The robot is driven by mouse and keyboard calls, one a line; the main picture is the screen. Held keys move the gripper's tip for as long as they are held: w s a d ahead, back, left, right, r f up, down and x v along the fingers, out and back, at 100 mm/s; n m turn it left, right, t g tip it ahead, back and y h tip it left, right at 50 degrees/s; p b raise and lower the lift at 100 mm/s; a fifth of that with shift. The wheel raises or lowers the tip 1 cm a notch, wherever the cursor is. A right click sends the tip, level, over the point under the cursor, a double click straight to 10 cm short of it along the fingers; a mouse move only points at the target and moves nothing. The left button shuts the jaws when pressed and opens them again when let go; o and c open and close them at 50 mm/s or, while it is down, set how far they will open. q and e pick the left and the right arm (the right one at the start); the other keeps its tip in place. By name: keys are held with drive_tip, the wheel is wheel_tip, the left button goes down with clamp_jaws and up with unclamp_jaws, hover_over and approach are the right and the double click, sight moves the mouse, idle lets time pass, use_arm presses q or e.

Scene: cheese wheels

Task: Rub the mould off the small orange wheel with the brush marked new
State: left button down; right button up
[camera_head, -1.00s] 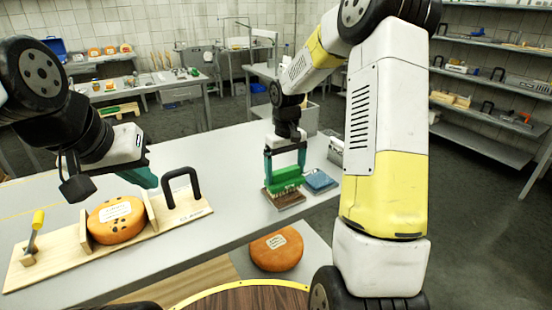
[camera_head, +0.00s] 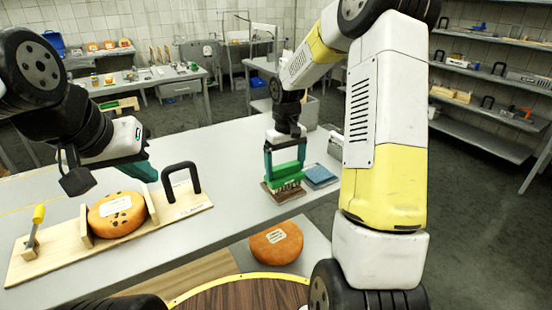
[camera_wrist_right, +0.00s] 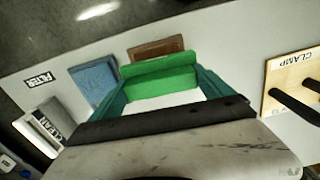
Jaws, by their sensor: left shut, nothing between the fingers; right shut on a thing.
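An orange cheese wheel (camera_head: 117,214) with dark spots and a white label sits between the upright boards of a wooden clamp (camera_head: 182,203). My right gripper (camera_head: 286,168) is shut on a green brush (camera_head: 287,177), upright with its bristles down, at a brown block (camera_head: 270,190). I cannot tell whether the bristles touch the block. The brush also shows in the right wrist view (camera_wrist_right: 160,77), partly hidden by the fingers; no "new" mark is readable on it. My left gripper (camera_head: 150,172) is shut and empty, behind and above the spotted wheel.
A blue pad (camera_head: 320,175) lies right of the brown block. A second orange wheel (camera_head: 276,243) rests on a lower surface in front of the table. The clamp has a black handle (camera_head: 182,178) and a yellow-tipped lever (camera_head: 38,215). The grey table (camera_head: 225,190) is clear between clamp and brush.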

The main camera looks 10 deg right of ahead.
sight(285, 166)
drive_tip(key=shift+f, duration=0.5)
idle(1.1)
drive_tip(key=shift+r, duration=3.55)
